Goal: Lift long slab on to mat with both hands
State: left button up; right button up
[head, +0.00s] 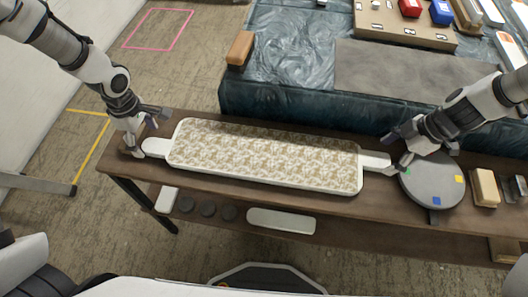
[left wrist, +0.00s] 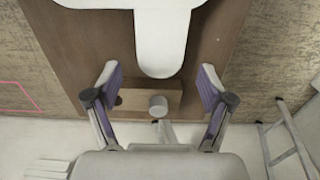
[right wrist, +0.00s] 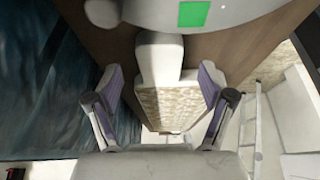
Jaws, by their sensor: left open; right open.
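The long slab (head: 265,155) lies on the brown wooden bench, with a cream and brown patterned top, a white rim and a white handle at each end. My left gripper (head: 142,143) is open at its left handle (head: 155,148); in the left wrist view the handle's rounded end (left wrist: 162,55) points between the spread fingers, apart from both. My right gripper (head: 395,158) is open at the right handle (head: 374,160); in the right wrist view that handle (right wrist: 160,62) lies between the spread fingers. The grey mat (head: 410,72) lies flat on the teal-covered table behind.
A round grey turntable (head: 432,183) stands close to my right gripper. A tan block (head: 485,187) sits further right. An orange-brown block (head: 240,48) is on the table's left corner. A tray (head: 405,30) with red and blue blocks stands behind the mat. The mat is clear.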

pick_arm(q)
jog(key=shift+f, duration=1.15)
pick_arm(e)
jog(key=shift+x, duration=1.2)
pick_arm(q)
jog(key=shift+c, duration=0.3)
pick_arm(e)
jog(key=shift+c, duration=0.3)
pick_arm(q)
grip_shut()
pick_arm(e)
grip_shut()
jog(key=shift+r, duration=0.1)
